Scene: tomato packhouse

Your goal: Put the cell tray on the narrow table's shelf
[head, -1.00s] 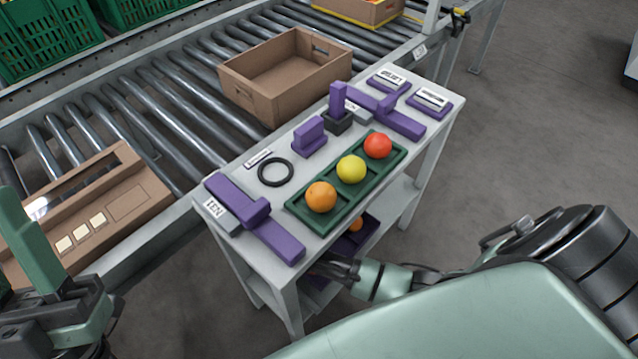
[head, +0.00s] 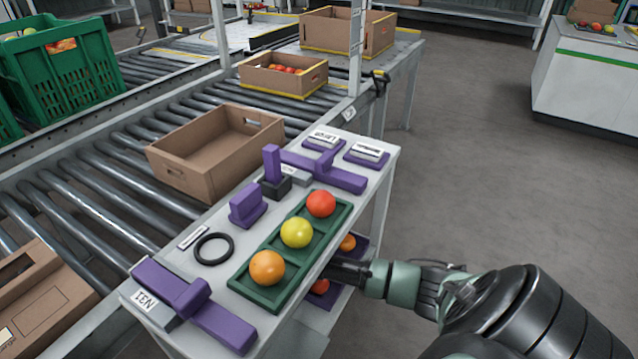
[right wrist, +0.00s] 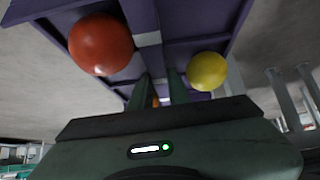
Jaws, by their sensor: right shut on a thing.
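A purple cell tray (head: 362,245) is partly hidden under the right edge of the narrow table (head: 388,165). An orange tomato (head: 348,242) and a red tomato (head: 320,286) show in it. My right gripper (head: 338,272) reaches in from the right at the tray. In the right wrist view its fingers (right wrist: 157,88) are shut on the tray's middle divider (right wrist: 143,22), between a red tomato (right wrist: 100,44) and a yellow one (right wrist: 207,71). The table top hides most of the shelf; I cannot tell whether the tray rests on it. My left gripper is out of view.
On the table top stand a green tray (head: 333,226) with three tomatoes, a black ring (head: 201,249), and purple fixtures (head: 245,205). A cardboard box (head: 205,165) sits on the roller conveyor (head: 120,185) behind. The floor to the right (head: 460,170) is clear.

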